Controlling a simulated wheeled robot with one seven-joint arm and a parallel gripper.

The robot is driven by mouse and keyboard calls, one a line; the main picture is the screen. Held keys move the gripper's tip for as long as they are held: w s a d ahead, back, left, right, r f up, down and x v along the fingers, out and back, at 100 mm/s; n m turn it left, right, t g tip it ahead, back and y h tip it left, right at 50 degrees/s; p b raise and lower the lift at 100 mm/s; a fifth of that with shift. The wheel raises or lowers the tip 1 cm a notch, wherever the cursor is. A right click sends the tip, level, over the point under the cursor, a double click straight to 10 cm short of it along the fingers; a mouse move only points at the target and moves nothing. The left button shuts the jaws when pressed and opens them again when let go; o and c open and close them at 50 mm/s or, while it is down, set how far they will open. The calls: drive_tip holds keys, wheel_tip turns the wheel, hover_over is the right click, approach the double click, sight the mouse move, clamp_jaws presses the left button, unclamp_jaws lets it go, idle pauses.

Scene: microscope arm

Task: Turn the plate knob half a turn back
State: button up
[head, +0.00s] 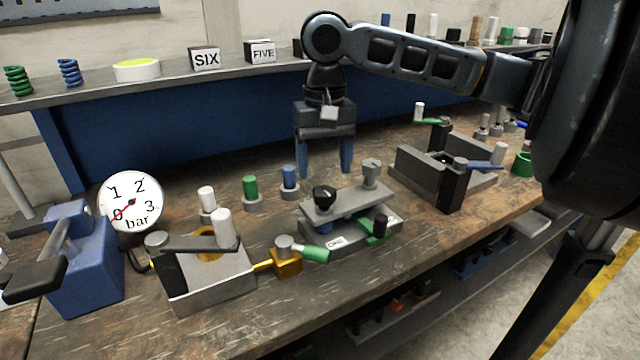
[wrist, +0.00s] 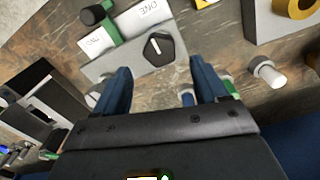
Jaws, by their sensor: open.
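A black knob (head: 323,197) stands on the left end of a grey plate (head: 347,203), above a block with a label reading ONE. In the wrist view the black knob (wrist: 159,48) is many-sided with a white line on top. A grey knob (head: 371,170) stands at the plate's right end. I cannot tell for certain which is the plate knob. My gripper (head: 326,174) is open and empty, its two blue fingers pointing down. In the wrist view my gripper (wrist: 160,66) has the black knob just beyond the gap between its fingertips. The fingers appear above and behind the plate, not touching the knob.
A green lever with a black grip (head: 380,228) sits at the block's front. A grey fixture (head: 208,283) with a white-gripped crank is to the left, a dark vise (head: 447,165) to the right. White, green and blue pegs (head: 289,178) stand behind. A gauge (head: 131,202) is far left.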

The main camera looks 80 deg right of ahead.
sight(324, 189)
drive_tip(key=shift+f, duration=2.45)
drive_tip(key=c, duration=1.1)
